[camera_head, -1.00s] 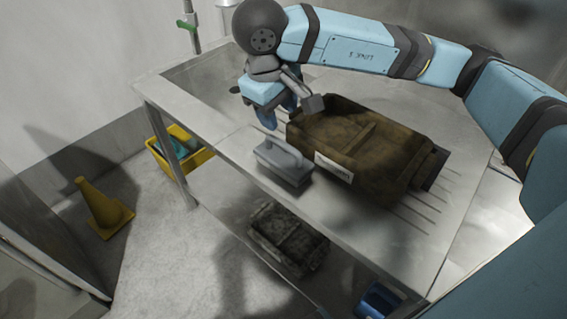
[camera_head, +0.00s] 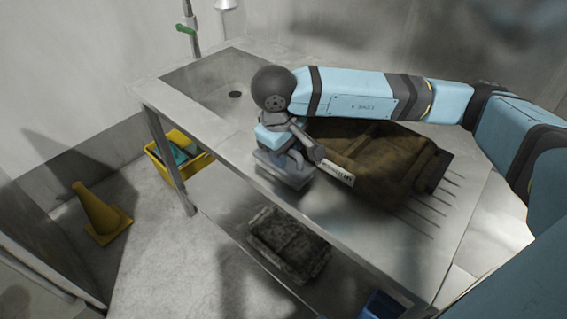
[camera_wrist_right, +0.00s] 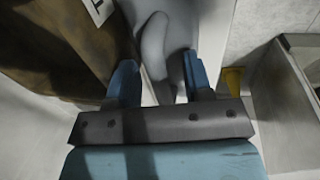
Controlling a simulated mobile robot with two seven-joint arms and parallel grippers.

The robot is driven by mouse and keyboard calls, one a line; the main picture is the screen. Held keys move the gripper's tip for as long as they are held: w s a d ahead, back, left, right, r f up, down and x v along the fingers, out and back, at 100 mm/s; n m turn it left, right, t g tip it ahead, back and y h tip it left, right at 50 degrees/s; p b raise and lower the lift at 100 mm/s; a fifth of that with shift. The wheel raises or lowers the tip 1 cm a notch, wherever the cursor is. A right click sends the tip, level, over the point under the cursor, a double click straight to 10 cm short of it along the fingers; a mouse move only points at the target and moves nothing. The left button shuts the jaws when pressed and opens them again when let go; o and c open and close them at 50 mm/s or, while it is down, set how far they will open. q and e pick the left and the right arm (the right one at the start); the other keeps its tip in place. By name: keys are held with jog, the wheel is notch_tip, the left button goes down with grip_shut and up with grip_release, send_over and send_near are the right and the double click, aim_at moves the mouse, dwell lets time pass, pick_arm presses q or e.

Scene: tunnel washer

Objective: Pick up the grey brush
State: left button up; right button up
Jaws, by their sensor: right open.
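The grey brush (camera_head: 284,172) lies on the metal table near its front edge, beside the brown crate. My right gripper (camera_head: 290,158) is right above the brush and hides much of it in the head view. In the right wrist view, the brush's curved handle (camera_wrist_right: 158,50) runs between the two blue fingers of the open right gripper (camera_wrist_right: 160,85). The fingers stand apart, one on each side of the handle; I cannot tell whether either touches it. My left gripper is not in view.
A dirty brown crate (camera_head: 385,160) with a white label stands right of the brush, close to my gripper. The metal table (camera_head: 215,135) has a sink at its far left. Below are another dirty crate (camera_head: 290,243), a yellow bin (camera_head: 198,163) and a yellow cone (camera_head: 100,210).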

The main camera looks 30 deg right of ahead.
grip_shut()
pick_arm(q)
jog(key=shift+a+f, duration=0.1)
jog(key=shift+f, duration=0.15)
pick_arm(e)
jog(key=shift+r, duration=0.15)
